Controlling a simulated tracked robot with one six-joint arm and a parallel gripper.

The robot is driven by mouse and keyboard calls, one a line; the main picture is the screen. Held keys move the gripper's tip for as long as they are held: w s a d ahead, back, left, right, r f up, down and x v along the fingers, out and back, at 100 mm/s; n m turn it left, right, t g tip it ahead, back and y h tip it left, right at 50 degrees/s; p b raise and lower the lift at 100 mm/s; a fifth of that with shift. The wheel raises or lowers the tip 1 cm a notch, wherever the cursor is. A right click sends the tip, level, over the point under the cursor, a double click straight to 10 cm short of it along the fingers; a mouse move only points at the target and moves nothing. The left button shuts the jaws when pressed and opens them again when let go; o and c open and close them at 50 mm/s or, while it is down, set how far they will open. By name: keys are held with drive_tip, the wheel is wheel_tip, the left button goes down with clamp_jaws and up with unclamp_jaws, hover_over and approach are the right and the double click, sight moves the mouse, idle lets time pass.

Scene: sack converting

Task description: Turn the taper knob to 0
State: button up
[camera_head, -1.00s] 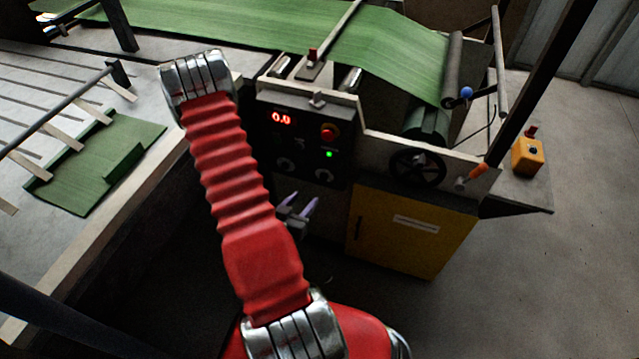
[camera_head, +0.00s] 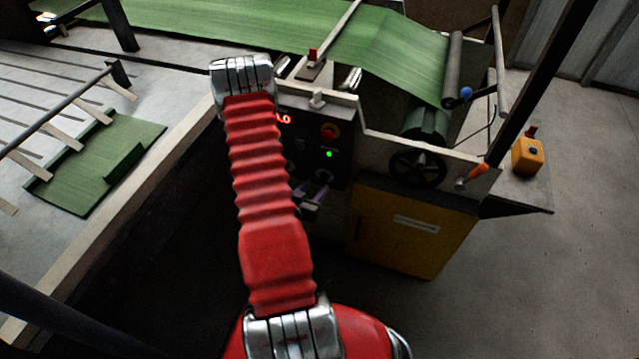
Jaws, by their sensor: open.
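The dark control panel (camera_head: 338,140) is on the front of the machine. A round knob (camera_head: 323,175) with a pale edge sits low on its right side. Its label and pointer setting are too small to read, so I cannot tell whether it is the taper knob. A second knob on the left of the panel is mostly hidden behind my red arm.
A red button (camera_head: 329,131) and a lit green lamp (camera_head: 329,154) are above the knob. A black handwheel (camera_head: 417,167) is to the right, above a yellow cabinet (camera_head: 410,232). Floor at right is clear.

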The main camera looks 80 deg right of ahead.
sight(322, 180)
drive_tip(key=shift+x, duration=2.55)
drive_tip(key=shift+c, duration=0.3)
drive_tip(key=c, duration=0.9)
drive_tip(key=shift+a, duration=0.25)
clamp_jaws()
drive_tip(key=shift+d, duration=0.15)
